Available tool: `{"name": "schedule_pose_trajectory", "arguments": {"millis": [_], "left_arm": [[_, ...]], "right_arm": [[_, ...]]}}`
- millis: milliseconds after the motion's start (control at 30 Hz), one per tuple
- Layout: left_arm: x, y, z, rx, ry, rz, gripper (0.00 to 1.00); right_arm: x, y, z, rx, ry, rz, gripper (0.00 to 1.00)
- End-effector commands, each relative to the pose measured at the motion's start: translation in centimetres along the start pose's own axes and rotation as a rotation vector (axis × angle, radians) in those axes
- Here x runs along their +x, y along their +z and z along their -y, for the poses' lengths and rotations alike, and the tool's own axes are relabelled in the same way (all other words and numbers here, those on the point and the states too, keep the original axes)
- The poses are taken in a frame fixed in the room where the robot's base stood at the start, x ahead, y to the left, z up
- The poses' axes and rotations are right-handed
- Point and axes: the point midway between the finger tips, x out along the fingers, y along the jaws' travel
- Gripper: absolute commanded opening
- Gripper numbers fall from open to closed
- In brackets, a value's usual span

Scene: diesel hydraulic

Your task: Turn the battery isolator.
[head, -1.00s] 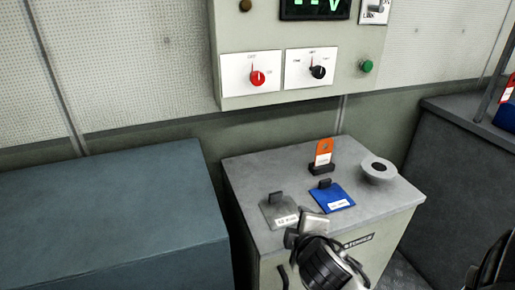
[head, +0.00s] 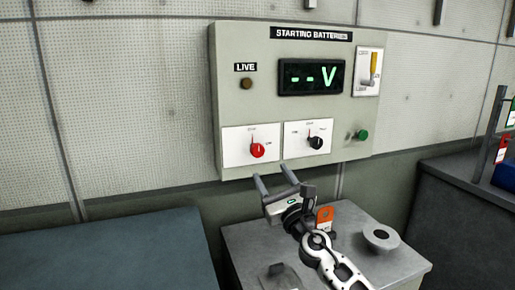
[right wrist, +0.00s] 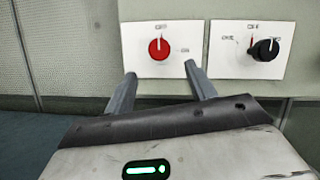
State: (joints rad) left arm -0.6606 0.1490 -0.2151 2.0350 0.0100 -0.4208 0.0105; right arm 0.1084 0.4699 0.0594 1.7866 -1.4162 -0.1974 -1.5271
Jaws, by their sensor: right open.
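The battery isolator is a red rotary knob (head: 257,150) on a white plate at the lower left of the grey panel. In the right wrist view the red knob (right wrist: 159,49) has its white mark pointing up toward the upper label, with another label to its right. My right gripper (head: 274,180) is open and empty, below the red knob and apart from it. In the right wrist view its fingers (right wrist: 163,83) stand either side below the knob. My left gripper is not in view.
A black knob (head: 316,142) sits on the plate to the right, with a green button (head: 361,135) beyond. The panel display (head: 311,77) reads "-- V". A grey cabinet (head: 400,262) with a round grey piece (head: 380,238) stands below.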

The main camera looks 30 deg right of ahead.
Motion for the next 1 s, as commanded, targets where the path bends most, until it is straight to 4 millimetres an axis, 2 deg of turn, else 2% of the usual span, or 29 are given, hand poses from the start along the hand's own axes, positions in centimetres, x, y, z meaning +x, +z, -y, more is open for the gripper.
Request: {"name": "schedule_pose_trajectory", "arguments": {"millis": [33, 200, 400, 600, 900, 967, 1000], "left_arm": [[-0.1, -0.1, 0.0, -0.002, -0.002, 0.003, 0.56], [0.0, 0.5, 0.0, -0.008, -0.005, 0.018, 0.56], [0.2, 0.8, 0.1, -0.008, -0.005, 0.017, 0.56], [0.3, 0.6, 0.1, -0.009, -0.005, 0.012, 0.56], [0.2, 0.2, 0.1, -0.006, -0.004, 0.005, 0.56], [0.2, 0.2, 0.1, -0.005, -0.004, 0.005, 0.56], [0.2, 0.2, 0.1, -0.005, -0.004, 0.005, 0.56]], "right_arm": [[1.4, 0.2, 0.1, 0.002, -0.004, 0.003, 0.56], [5.0, 0.1, 0.1, 0.005, -0.003, 0.002, 0.56], [8.2, -0.1, 0.0, 0.005, -0.002, 0.0, 0.56], [9.7, -0.1, 0.0, 0.004, -0.002, -0.001, 0.56], [9.9, -0.1, 0.0, 0.004, -0.001, -0.001, 0.56], [9.9, -0.1, 0.0, 0.004, -0.001, -0.001, 0.42], [9.9, -0.1, 0.0, 0.004, -0.001, -0.001, 0.31]]}}
